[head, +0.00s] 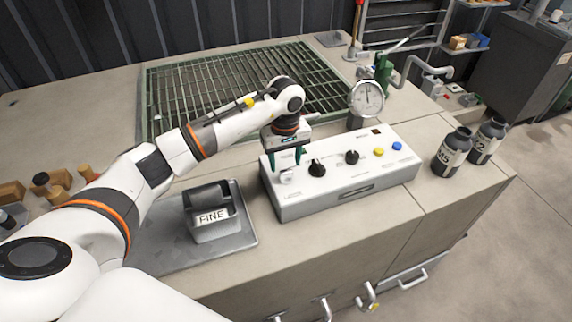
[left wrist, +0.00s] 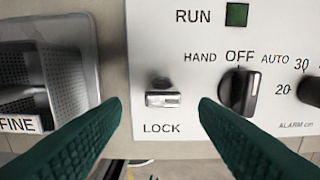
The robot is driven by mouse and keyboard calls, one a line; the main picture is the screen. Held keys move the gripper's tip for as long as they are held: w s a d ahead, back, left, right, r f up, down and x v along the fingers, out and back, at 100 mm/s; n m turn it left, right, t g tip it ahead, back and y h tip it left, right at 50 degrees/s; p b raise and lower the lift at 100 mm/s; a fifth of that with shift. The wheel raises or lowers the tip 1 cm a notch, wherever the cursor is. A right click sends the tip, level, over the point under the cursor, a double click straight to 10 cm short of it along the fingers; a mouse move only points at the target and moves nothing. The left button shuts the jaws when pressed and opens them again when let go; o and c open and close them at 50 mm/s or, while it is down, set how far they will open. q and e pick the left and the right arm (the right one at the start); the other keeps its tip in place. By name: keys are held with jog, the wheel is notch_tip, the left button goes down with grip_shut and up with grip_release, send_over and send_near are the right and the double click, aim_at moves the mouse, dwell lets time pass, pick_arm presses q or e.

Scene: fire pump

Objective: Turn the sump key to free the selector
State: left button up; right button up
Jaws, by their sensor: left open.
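The sump key (left wrist: 163,98) is a small silver key in the lock marked LOCK on the white control box (head: 345,195). Its bar lies level across the lock in the left wrist view. The black selector knob (left wrist: 240,93) sits to its right, under HAND, OFF and AUTO; it also shows in the head view (head: 317,168). Its white line points roughly up, near OFF. My left gripper (head: 286,163) is open above the box's left end. In the left wrist view its green fingers (left wrist: 160,108) stand on either side of the key, apart from it. My right gripper is out of view.
A grey holder marked FINE (head: 212,215) stands left of the box. A round gauge (head: 367,98) stands behind it, and two dark bottles (head: 453,152) (head: 487,140) stand to the right. A green grating (head: 215,88) lies behind. The counter in front of the box is clear.

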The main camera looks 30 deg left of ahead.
aim_at(286, 170)
pick_arm(q)
notch_tip(286, 170, down, 4)
jog(key=shift+w+r+p, duration=0.1)
jog(key=shift+p, duration=0.3)
jog(key=shift+f, duration=0.2)
jog(key=shift+c, duration=0.5)
jog(key=c, duration=0.6)
jog(key=shift+c, duration=1.4)
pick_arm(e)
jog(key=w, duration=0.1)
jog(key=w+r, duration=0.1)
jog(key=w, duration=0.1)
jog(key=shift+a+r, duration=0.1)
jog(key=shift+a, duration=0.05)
